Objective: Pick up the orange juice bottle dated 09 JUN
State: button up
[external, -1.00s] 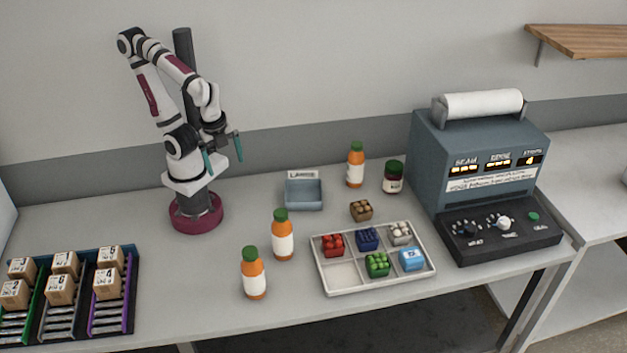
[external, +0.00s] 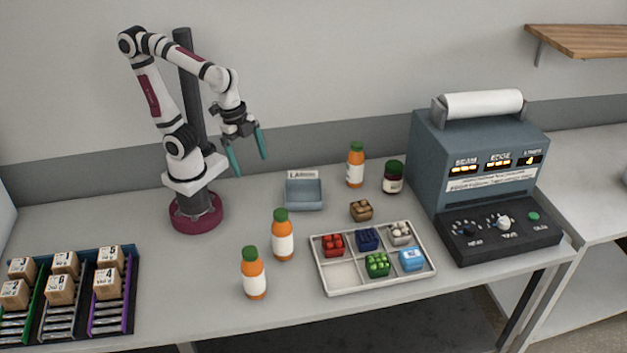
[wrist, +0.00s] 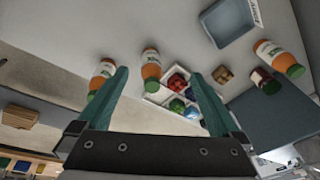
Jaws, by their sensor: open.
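Three orange juice bottles with green caps and white labels stand upright on the table. In the external view one is at the front (external: 253,274), one is just behind it to the right (external: 283,236), and one is at the back (external: 355,165). The wrist view shows bottles at left (wrist: 101,75), centre (wrist: 151,68) and right (wrist: 281,58). The dates on the labels are too small to read. My gripper (external: 247,158) is open and empty, with teal fingers, raised above the table left of the back bottle and apart from all bottles.
A dark jar (external: 393,178) stands beside the back bottle. A blue-grey tray (external: 304,194) and a brown basket (external: 361,210) are mid-table. A white divided tray (external: 340,279) holds small coloured items. A grey machine (external: 480,160) stands right, a rack of boxes (external: 128,325) left.

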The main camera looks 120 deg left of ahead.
jog(key=w+a+n+t, duration=0.3)
jog(key=w+a, duration=0.2)
jog(key=w, duration=0.2)
jog(key=n+t+y, duration=0.2)
jog(key=n+y, duration=0.8)
jog(key=n, duration=0.1)
send_over(349, 158)
jog(key=s, duration=0.2)
jog(key=shift+m, duration=0.3)
jog(key=f, duration=1)
jog(key=w+d+f, duration=0.1)
jog(key=f, duration=0.5)
jog(key=shift+d, duration=0.1)
jog(key=x, duration=0.7)
jog(key=shift+w, duration=0.2)
jog(key=shift+t, duration=0.3)
grip_shut()
